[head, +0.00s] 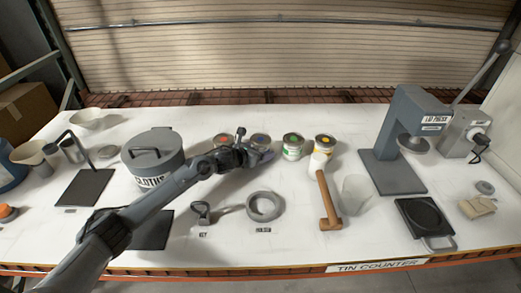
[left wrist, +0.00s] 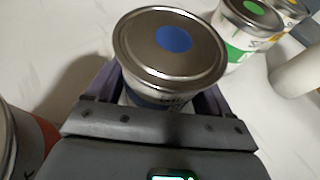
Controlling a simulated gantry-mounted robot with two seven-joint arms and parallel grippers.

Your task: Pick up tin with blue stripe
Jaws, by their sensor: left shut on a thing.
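The tin with the blue stripe (head: 261,140) stands in a row of tins at the back middle of the counter, partly hidden by my gripper in the head view. In the left wrist view this tin (left wrist: 168,45) has a silver lid with a blue dot. My left gripper (head: 238,156) is shut on it, with a finger on each side of its body in the left wrist view (left wrist: 160,100). I cannot tell whether the tin touches the counter. My right gripper is not in view.
A red-marked tin (head: 222,139) is close on the left, and a green-marked tin (head: 293,146) and a yellow-marked tin (head: 324,143) are on the right. A hammer (head: 328,200), a ring holder (head: 264,206) and a key (head: 202,212) lie in front. A lid press (head: 405,130) stands at right.

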